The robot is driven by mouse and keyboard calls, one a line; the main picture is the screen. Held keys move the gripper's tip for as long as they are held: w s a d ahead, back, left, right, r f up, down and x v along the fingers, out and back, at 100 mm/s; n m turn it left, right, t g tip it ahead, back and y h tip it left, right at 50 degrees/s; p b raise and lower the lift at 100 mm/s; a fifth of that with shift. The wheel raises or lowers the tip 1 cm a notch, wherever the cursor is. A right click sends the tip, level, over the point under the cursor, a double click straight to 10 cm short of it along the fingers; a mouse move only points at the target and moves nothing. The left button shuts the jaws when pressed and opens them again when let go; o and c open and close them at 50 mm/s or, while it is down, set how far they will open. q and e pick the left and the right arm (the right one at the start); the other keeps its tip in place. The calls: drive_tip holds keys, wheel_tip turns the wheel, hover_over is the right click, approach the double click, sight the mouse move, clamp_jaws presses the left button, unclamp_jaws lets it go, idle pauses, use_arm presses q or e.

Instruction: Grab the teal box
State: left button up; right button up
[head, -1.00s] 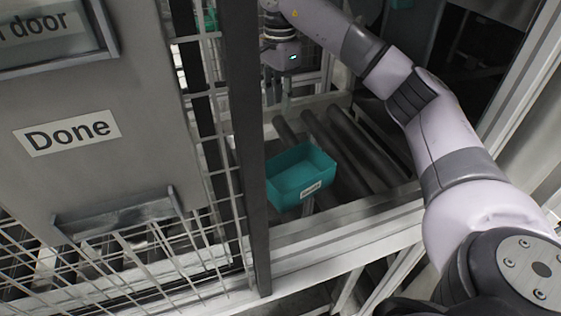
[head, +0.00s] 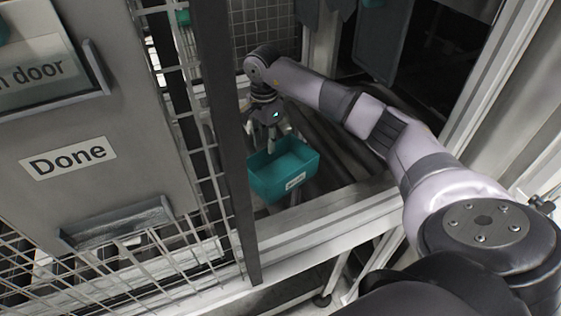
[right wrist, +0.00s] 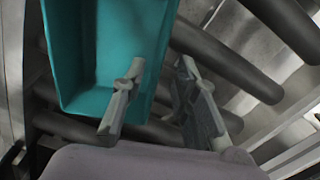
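The teal box (head: 284,175) is an open-topped bin with a white label on its near side. It sits on the dark rollers behind the metal frame. My right gripper (head: 263,138) points down at the box's far side in the head view. In the right wrist view the right gripper (right wrist: 165,110) is open. One finger shows over the inside of the teal box (right wrist: 80,90) and the other outside it, with a box wall between them. I cannot tell whether either finger touches the wall. My left gripper is not in view.
A dark post (head: 229,140) and a wire mesh stand just left of the box. A grey panel with a "Done" sign (head: 68,158) is at left. A pale frame rail (head: 320,219) runs in front of the rollers (right wrist: 225,62).

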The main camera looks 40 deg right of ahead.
sight(281, 167)
drive_tip(key=shift+f+p, duration=0.3)
drive_tip(key=shift+f, duration=1.15)
drive_tip(key=shift+c, duration=0.4)
drive_tip(key=shift+s, duration=0.1)
clamp_jaws()
